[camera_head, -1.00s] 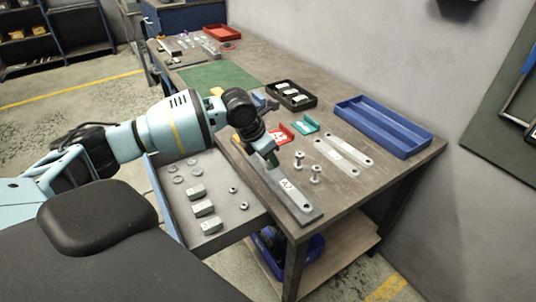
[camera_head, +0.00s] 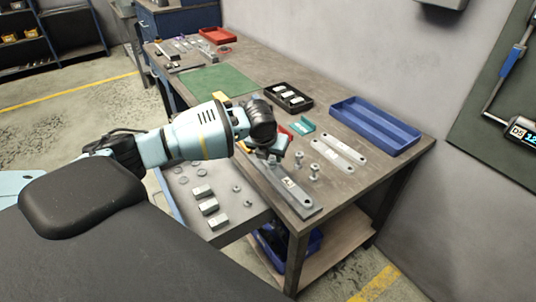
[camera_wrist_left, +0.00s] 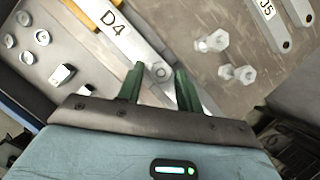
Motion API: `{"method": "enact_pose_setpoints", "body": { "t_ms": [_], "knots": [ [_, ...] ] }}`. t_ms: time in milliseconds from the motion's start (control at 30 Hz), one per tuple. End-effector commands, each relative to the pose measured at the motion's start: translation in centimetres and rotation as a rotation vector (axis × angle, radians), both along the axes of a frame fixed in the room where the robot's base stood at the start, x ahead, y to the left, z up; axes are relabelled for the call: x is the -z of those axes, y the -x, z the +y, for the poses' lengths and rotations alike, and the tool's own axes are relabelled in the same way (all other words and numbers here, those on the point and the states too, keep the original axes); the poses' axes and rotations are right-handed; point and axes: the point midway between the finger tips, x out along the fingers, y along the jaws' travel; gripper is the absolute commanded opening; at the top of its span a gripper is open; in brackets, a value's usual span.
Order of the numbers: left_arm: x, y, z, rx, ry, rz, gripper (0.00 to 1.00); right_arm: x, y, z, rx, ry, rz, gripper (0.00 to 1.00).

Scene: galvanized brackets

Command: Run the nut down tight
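A long grey bracket (camera_head: 296,199) lies along the table's near edge. In the left wrist view a light plate marked D4 (camera_wrist_left: 128,36) runs down between my fingers, with a small nut or bolt end (camera_wrist_left: 160,70) on it. My left gripper (camera_head: 271,158) is low over the bracket. In the left wrist view its two green fingers (camera_wrist_left: 161,68) stand apart, either side of the nut; I cannot tell whether they touch it. In the head view the fingertips are largely hidden. My right gripper is not in view.
Two bolts (camera_head: 314,171) stand right of the bracket, near two flat light bars (camera_head: 340,152). A blue tray (camera_head: 378,128) and a black tray (camera_head: 288,97) lie behind. An open drawer (camera_head: 235,214) at left holds washers, nuts and blocks. A green mat (camera_head: 218,80) is clear.

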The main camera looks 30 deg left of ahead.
Motion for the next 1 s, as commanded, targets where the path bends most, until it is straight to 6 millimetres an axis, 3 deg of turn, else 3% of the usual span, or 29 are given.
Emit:
{"method": "enact_pose_setpoints", "body": {
  "t_ms": [267,1000],
  "knots": [
    [-0.4,0.0,-0.1,-0.184,0.000,-0.005,0.36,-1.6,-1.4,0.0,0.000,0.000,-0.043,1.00],
    [0.0,0.0,0.0,-0.734,-0.001,0.002,0.36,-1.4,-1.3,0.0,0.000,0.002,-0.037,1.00]
  ]
}}
